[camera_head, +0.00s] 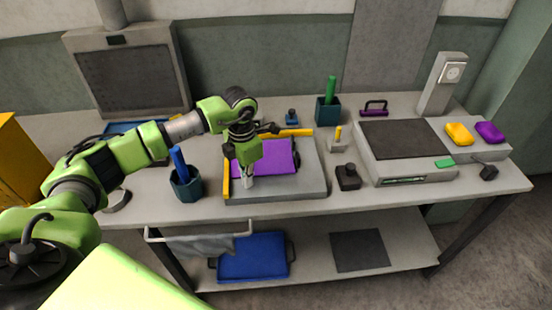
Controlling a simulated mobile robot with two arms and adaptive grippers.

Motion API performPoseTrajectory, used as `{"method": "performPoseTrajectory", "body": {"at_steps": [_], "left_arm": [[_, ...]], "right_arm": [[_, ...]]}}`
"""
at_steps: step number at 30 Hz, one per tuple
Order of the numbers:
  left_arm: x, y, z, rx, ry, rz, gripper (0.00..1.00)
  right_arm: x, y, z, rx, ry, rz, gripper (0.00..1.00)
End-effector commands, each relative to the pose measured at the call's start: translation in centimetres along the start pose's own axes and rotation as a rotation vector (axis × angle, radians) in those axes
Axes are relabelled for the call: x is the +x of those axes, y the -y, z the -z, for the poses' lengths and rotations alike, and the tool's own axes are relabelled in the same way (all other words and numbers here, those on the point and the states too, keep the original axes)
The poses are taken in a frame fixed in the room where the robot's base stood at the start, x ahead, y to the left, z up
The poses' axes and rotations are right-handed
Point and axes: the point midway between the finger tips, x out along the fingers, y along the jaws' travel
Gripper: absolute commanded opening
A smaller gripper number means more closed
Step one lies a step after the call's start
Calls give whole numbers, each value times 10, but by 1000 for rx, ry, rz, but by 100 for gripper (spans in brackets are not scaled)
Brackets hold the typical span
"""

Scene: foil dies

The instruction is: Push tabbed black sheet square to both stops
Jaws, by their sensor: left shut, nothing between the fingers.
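A grey plate (305,185) lies on the table with a yellow stop bar (227,180) along its left edge and another yellow stop bar (295,133) along its back edge. A purple sheet (275,158) lies on the plate, with a small dark piece at its right edge. I see no black sheet on the plate; whether the dark piece is a tab, I cannot tell. My left gripper (248,182) points down, shut and empty, at the sheet's front left part near the left stop. The gripper and wrist hide the sheet's left part and back left corner. My right gripper is not in view.
A dark teal cup (187,187) with a blue handle stands left of the plate. A black knob-like block (347,178) stands close to its right. A grey machine (410,172) fills the right side. A teal holder (328,110) stands behind. The front table strip is clear.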

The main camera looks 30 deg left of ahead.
Motion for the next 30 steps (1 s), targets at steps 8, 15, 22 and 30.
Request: {"method": "performPoseTrajectory", "body": {"at_steps": [8,15,22,30], "left_arm": [[0,0,0,0,0,0,0],[1,0,0,0,0,0,0],[5,0,0,0,0,0,0],[11,0,0,0,0,0,0]], "right_arm": [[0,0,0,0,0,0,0],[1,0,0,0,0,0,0],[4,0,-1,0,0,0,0],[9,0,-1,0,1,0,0]]}}
